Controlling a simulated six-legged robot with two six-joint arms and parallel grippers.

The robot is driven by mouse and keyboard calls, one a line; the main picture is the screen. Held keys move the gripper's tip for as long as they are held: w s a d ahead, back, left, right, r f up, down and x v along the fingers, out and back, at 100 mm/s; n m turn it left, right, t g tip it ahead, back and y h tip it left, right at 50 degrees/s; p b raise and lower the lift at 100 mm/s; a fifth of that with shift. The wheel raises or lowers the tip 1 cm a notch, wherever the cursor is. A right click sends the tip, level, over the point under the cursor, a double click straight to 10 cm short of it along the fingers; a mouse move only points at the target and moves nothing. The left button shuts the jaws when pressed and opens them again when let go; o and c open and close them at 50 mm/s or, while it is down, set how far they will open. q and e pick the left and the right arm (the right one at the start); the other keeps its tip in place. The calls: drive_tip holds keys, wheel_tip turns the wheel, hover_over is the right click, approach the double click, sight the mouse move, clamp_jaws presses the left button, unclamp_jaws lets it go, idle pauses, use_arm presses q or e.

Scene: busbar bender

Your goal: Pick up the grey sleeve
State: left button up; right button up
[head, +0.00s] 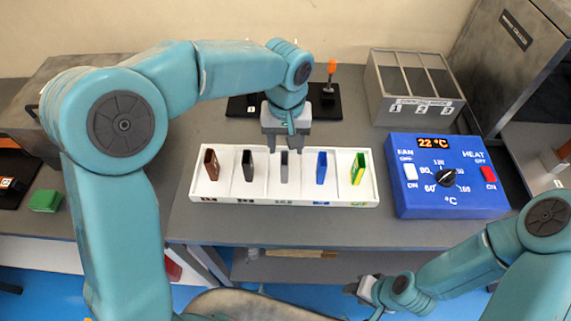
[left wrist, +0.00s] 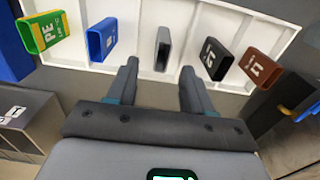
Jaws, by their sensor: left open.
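The grey sleeve (head: 284,166) stands upright in the middle compartment of a white tray (head: 230,194). It also shows in the left wrist view (left wrist: 162,49), beyond and between the two fingers. My left gripper (head: 285,150) is open and empty, pointing down just above and behind the grey sleeve. In the left wrist view its fingers (left wrist: 158,85) are spread wide, apart from the sleeve. My right gripper (head: 362,289) is low at the front, away from the tray; its jaws are too small to judge.
Brown (head: 211,164), black (head: 248,165), blue (head: 322,167) and yellow-green (head: 357,168) sleeves stand in the other compartments. A blue heat control box (head: 447,205) is on the right. A grey three-slot bin (head: 415,90) stands behind it.

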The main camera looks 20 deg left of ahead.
sight(285, 169)
use_arm(q)
wheel_tip(285, 169, down, 5)
drive_tip(key=shift+w, duration=0.1)
drive_tip(key=shift+a+f, duration=0.1)
drive_tip(key=shift+f, duration=0.4)
wheel_tip(285, 169, down, 5)
drive_tip(key=shift+a+r+p, duration=0.1)
drive_tip(key=shift+a+p, duration=0.05)
drive_tip(key=shift+p, duration=0.6)
drive_tip(key=shift+s+r, duration=0.15)
drive_tip(key=shift+s, duration=0.05)
drive_tip(key=shift+c, duration=0.6)
drive_tip(key=shift+w, duration=0.1)
clamp_jaws()
